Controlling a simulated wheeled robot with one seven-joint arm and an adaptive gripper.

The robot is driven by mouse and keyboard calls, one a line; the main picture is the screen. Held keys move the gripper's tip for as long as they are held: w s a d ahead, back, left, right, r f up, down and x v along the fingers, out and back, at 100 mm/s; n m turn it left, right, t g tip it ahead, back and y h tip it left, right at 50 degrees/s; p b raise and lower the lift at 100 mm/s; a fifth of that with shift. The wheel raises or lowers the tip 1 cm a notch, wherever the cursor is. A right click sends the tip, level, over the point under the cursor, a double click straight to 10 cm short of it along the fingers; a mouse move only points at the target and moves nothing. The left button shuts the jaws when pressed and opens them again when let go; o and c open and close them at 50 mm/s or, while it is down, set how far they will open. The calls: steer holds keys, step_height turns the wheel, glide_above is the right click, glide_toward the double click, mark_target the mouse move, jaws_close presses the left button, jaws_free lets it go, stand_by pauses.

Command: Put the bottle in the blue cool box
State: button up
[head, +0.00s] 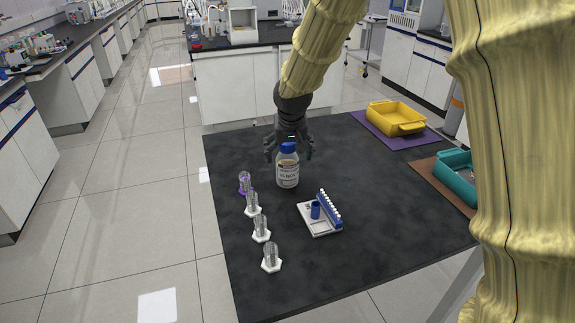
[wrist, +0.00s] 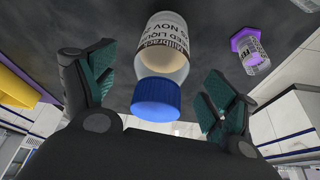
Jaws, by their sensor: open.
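The bottle (head: 287,171) is clear with a blue cap and a printed label, and stands upright on the black table. In the wrist view the bottle (wrist: 165,55) shows between my fingers, its cap towards the palm. In the wrist view both fingers (wrist: 160,72) are spread, with gaps to the bottle. No box that is plainly blue shows; a teal open box (head: 458,180) sits on a brown mat at the right edge, partly hidden by my arm.
A yellow tray (head: 397,118) sits on a purple mat (head: 372,130) at the back right. Several clear cylinders on hexagonal bases (head: 261,230) line the left edge. A white rack with blue parts (head: 320,214) stands right of them. The table's right front is clear.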

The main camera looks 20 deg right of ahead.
steer(key=shift+x, duration=2.1)
steer(key=shift+w+a, duration=0.1)
steer(key=c, duration=1.3)
steer(key=shift+r, duration=0.1)
steer(key=shift+c, duration=1.2)
steer(key=shift+r, duration=0.1)
